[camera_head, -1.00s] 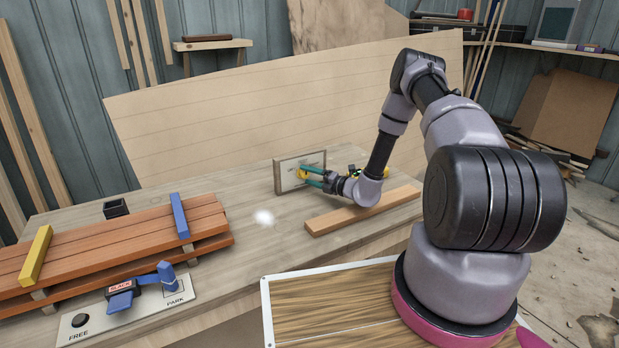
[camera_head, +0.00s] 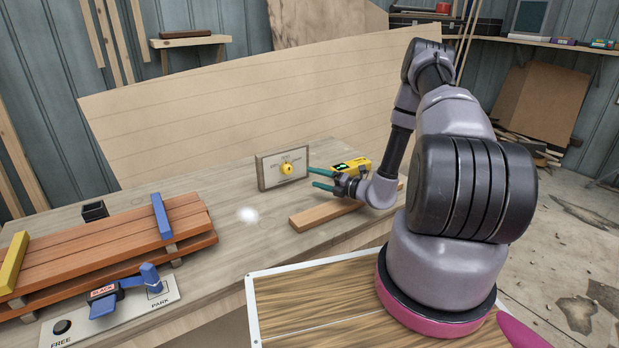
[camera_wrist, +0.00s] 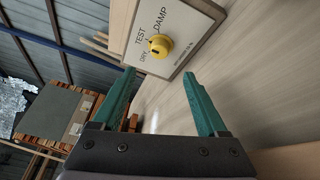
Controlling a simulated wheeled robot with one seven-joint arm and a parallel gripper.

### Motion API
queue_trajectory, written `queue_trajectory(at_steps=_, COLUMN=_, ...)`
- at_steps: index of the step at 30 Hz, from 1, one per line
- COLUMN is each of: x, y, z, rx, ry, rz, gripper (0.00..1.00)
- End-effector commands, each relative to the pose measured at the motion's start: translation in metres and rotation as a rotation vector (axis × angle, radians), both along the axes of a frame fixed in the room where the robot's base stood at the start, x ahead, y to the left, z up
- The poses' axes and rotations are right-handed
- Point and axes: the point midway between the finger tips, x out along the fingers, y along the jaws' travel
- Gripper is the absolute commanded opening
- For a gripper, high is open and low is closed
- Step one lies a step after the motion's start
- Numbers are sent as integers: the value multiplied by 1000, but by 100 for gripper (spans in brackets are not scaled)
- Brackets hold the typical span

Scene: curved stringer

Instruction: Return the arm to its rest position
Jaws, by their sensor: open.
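My gripper (camera_head: 317,178) is open and empty, with its two teal fingers apart, above the workbench. It points left toward a small panel (camera_head: 263,175) with a yellow knob (camera_head: 286,169), and a gap separates the fingertips from the knob. In the wrist view, the knob (camera_wrist: 160,45) shows beyond the fingers (camera_wrist: 160,90), on a plate marked TEST, DRY and DAMP. My arm reaches from its base at the right, bent over the bench.
A loose wooden strip (camera_head: 325,214) lies below my gripper. A yellow device (camera_head: 352,167) is just behind it. Stacked boards (camera_head: 100,245) with yellow and blue clamps and a FREE/PARK switch plate (camera_head: 120,313) are at left. A large sheet (camera_head: 230,110) stands behind.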

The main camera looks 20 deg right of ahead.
Motion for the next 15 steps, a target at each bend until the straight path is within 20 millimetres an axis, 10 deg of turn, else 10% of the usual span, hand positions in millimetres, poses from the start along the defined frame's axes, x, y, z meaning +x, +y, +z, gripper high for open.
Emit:
queue_trajectory(at_steps=11, x=0, y=0, z=5, rx=-9, ry=-10, rz=12, gripper=76)
queue_trajectory(at_steps=15, x=1, y=13, z=40, rx=-82, ry=-84, rz=104, gripper=76)
